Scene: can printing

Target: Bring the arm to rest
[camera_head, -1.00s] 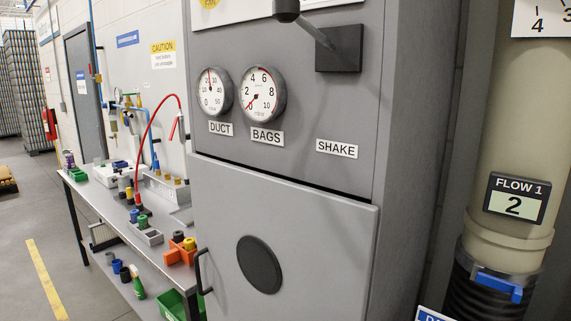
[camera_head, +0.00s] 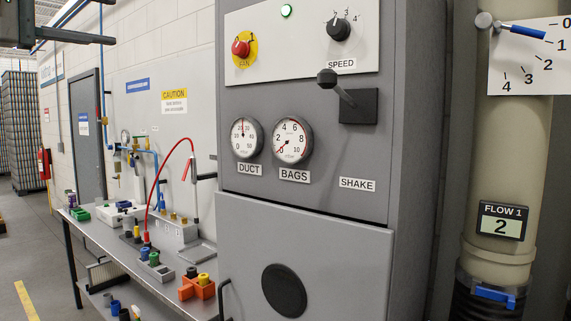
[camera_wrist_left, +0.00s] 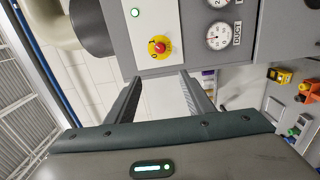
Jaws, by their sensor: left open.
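My left gripper (camera_head: 114,21) shows at the top left of the head view as two dark fingers coming in from the left edge. In the left wrist view its two fingers (camera_wrist_left: 160,77) stand apart with nothing between them. It is open and empty, in front of the grey cabinet and the white wall, touching nothing that I can see. My right gripper is in neither view.
A grey cabinet (camera_head: 420,100) carries a red fan knob (camera_head: 241,48), a speed knob (camera_head: 340,28), a shake lever (camera_head: 345,95) and two gauges. A workbench (camera_head: 100,238) with fittings stands left. A flow pipe (camera_head: 505,140) stands right.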

